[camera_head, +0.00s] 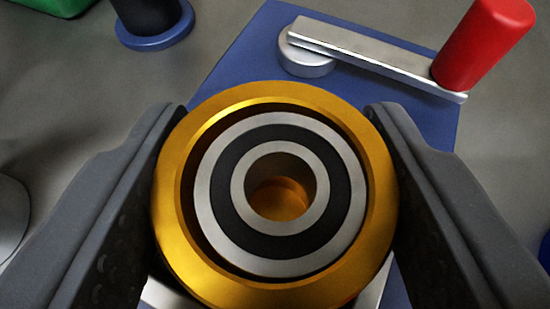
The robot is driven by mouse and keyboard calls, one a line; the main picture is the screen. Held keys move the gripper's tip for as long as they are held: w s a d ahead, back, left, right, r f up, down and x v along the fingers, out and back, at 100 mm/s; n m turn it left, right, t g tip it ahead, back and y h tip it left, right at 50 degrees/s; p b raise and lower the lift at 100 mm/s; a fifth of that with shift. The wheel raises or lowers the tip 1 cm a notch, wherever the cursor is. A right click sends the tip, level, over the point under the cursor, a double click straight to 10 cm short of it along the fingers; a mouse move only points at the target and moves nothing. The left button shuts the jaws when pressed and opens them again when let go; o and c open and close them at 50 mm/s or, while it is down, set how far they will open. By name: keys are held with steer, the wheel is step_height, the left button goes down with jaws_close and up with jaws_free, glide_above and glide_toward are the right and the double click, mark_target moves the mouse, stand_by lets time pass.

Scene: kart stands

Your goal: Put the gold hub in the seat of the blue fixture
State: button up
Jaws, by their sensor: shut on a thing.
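The gold hub (178,190) is a gold ring with a silver and black bearing (280,128) in its middle. My gripper (275,195) is shut on the hub, one grey finger on its left side and one on its right. The blue fixture (230,62) is a blue plate beneath and beyond the hub. A silver part shows at the hub's lower edge; the hub hides most of it, and I cannot see the seat itself. I cannot tell whether the hub touches anything below it.
A silver lever (370,58) with an upright red handle (483,45) sits on the fixture behind the hub. A black cylinder on a blue base (155,38) stands at the upper left, with a green object (50,6) beyond. A round grey object (10,215) is at the left edge.

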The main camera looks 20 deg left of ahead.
steer(key=o, duration=1.2)
steer(key=v, duration=1)
steer(key=shift+s+r+p, duration=0.2)
steer(key=shift+p, duration=0.2)
steer(key=shift+v, duration=0.8)
steer(key=shift+f, duration=0.1)
steer(key=w+d+r+m, duration=0.1)
steer(key=w+d+r, duration=0.1)
steer(key=d+r, duration=0.45)
steer(key=w+d+r+t+h, duration=0.1)
steer(key=d+r, duration=0.2)
steer(key=r, duration=0.7)
steer(key=w+d+r+m, duration=0.1)
steer(key=w+d+r, duration=0.1)
steer(key=d+r, duration=0.5)
steer(key=s+d+r+h, duration=0.1)
steer(key=s+d+r, duration=0.2)
steer(key=d+r, duration=0.2)
steer(key=s+d+r+m+t+h, duration=0.1)
steer(key=s+d+r, duration=0.2)
steer(key=d+r, duration=0.3)
steer(key=s+d+r+m+t+h, duration=0.1)
steer(key=s+d+r, duration=0.2)
steer(key=d+r, duration=0.3)
steer(key=shift+s+d+r, duration=0.1)
steer(key=shift+d+r, duration=0.05)
steer(key=shift+r, duration=0.9)
steer(key=shift+d+r, duration=0.1)
steer(key=shift+r, duration=0.95)
